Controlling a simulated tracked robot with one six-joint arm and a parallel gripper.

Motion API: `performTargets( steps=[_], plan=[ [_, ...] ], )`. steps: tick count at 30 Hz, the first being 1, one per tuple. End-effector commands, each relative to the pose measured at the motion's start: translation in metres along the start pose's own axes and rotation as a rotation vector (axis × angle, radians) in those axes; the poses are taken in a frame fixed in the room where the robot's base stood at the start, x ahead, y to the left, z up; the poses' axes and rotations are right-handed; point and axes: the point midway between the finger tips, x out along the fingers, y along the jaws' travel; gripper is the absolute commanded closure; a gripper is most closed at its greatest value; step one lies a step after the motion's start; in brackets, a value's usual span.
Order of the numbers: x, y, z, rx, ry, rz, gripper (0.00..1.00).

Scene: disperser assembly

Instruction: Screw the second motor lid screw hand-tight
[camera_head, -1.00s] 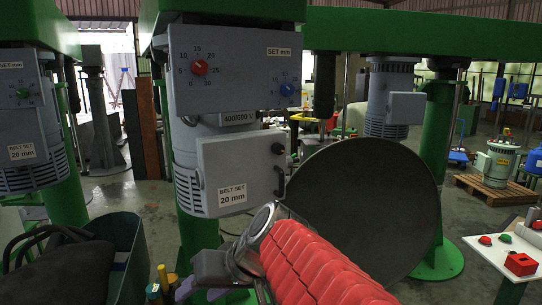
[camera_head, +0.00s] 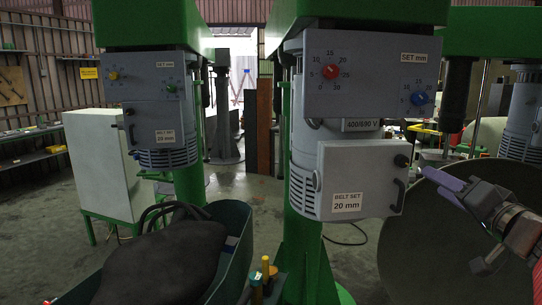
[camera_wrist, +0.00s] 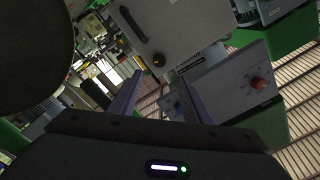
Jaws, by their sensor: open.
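The motor lid (camera_head: 345,180) is a grey box-shaped cover labelled BELT SET 20 mm, closed on the front of the motor housing. A black round screw knob (camera_head: 401,160) sits at its upper right corner, with a black handle (camera_head: 398,197) below it. In the wrist view the lid (camera_wrist: 185,25) shows at the top, with the knob (camera_wrist: 158,60) and handle (camera_wrist: 133,23). My gripper (camera_head: 430,174) is to the right of the knob, its purple fingers pointing left toward it. In the wrist view my gripper (camera_wrist: 157,92) is open and empty, apart from the knob.
A dial panel (camera_head: 372,75) with red and blue knobs is above the lid. A large dark disc (camera_head: 450,235) stands behind my arm at right. A green bin (camera_head: 215,265) with a dark bundle is at lower left, near another motor (camera_head: 155,120).

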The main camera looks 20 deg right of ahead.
Motion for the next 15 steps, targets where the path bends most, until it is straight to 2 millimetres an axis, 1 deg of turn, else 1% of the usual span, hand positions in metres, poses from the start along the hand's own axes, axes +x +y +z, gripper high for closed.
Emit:
performTargets(
  steps=[2, 10, 15],
  plan=[
    [-0.0022, 0.0016, -0.0042, -0.001, 0.013, 0.001, 0.56],
    [-0.0031, 0.0025, -0.0047, 0.000, 0.014, 0.004, 0.56],
    [0.0021, 0.0023, -0.0046, 0.000, 0.013, 0.003, 0.56]
  ],
)
